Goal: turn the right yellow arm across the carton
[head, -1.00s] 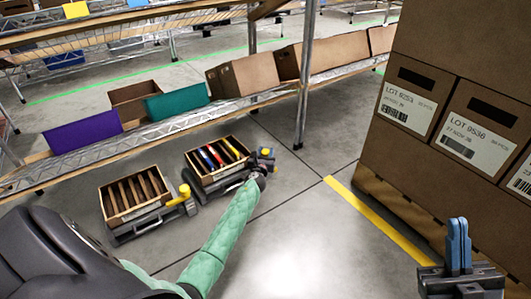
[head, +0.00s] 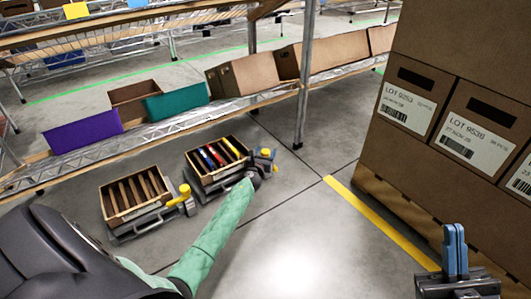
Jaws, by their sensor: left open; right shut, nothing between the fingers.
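Two open cartons sit tilted on grey stands on the floor. The right carton (head: 193,169) holds several coloured items. The left carton (head: 106,208) has brown dividers. The right yellow arm (head: 265,152) shows as a small yellow piece at the right carton's right side, partly hidden by my gripper. My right gripper (head: 454,250) is shut and empty, far to the right.
A metal rack (head: 170,122) with purple, teal and brown bins stands behind the cartons. Large stacked boxes (head: 440,70) on a pallet fill the right side. A yellow floor line (head: 380,223) runs before them. The floor between is clear.

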